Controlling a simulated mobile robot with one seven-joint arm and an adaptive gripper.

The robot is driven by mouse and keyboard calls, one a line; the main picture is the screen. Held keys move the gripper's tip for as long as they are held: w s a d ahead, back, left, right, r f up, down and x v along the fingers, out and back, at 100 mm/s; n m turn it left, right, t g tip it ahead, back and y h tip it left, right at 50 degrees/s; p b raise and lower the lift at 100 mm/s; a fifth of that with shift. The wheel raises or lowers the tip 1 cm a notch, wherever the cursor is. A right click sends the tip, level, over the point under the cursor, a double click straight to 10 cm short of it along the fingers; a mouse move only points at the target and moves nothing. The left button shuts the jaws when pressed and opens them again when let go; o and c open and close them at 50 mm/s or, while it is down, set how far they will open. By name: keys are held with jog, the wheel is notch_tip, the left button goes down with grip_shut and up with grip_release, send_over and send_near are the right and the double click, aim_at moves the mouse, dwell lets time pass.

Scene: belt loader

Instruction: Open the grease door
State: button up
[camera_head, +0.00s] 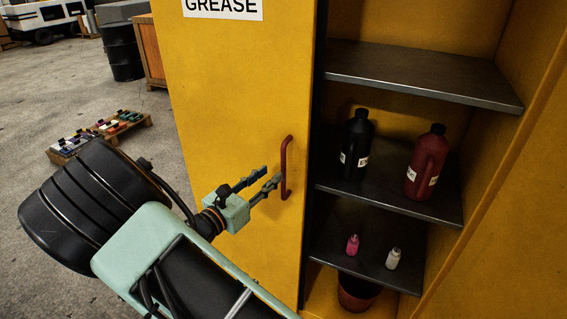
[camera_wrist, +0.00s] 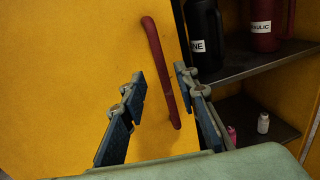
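The grease door (camera_head: 225,100) is a tall yellow cabinet door with a "GREASE" label at its top. It stands to the left of the open shelves, and I cannot tell whether it is fully shut or slightly ajar. Its red bar handle (camera_head: 285,167) is upright near the door's right edge. It also shows in the wrist view (camera_wrist: 160,65), slightly tilted. My gripper (camera_head: 271,179) is open at the handle. In the wrist view the handle's lower part lies between the two spread fingers (camera_wrist: 160,90); I see no clear contact.
Shelves right of the door hold a black bottle (camera_head: 356,145), a dark red jug (camera_head: 427,163), and small pink (camera_head: 352,245) and white (camera_head: 393,258) bottles. A reddish pot (camera_head: 357,292) stands below.

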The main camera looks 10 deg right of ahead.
aim_at(282, 165)
jog(key=x, duration=0.7)
jog(key=shift+w+d+p, duration=0.15)
jog(key=shift+d+p, duration=0.05)
jog(key=shift+p, duration=0.15)
jog(key=shift+c, duration=0.6)
grip_shut()
